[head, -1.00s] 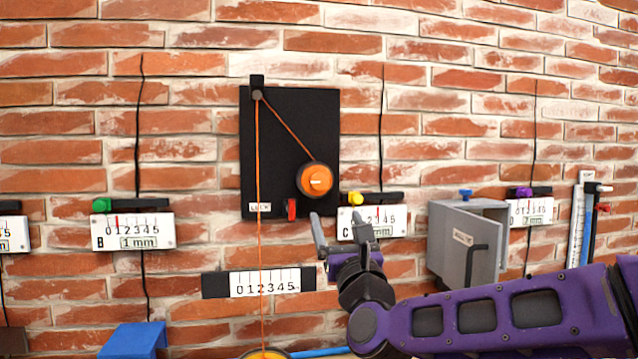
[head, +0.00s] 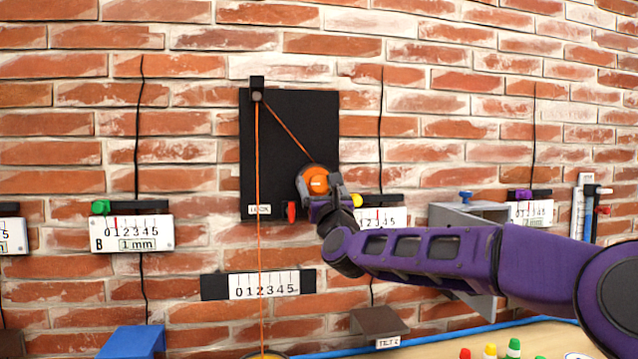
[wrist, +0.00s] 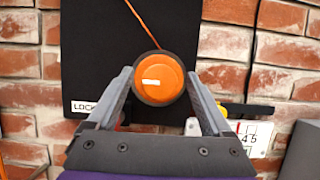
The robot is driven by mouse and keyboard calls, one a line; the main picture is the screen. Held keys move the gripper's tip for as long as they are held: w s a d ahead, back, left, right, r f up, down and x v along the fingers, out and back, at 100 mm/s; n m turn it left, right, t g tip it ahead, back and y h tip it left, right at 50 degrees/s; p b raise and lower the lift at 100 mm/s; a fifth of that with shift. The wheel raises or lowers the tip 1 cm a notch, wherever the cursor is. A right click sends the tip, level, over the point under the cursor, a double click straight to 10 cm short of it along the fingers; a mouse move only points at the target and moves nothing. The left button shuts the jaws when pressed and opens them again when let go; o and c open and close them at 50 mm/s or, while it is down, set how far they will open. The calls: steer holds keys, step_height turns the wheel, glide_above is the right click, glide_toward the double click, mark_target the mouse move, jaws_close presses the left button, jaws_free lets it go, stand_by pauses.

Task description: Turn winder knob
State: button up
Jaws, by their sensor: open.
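The winder knob (head: 318,180) is a round orange knob with a white mark and a dark rim on a black wall board (head: 285,130). In the wrist view the knob (wrist: 160,80) sits between the two fingertips, with its white mark about level. My gripper (head: 320,188) is open, one finger on each side of the knob; I cannot tell whether either finger touches it. It also shows in the wrist view (wrist: 158,82). An orange cord (head: 259,190) runs from the knob up over a small pulley (head: 257,96) and hangs down.
A red lever (head: 291,210) and a LOCK label (head: 259,210) are below left of the knob. A numbered scale (head: 264,285) lies behind the cord. A grey box (head: 468,215) is to the right. Colored pegs (head: 490,351) stand on a table below.

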steer(key=shift+x, duration=0.8)
jaws_close()
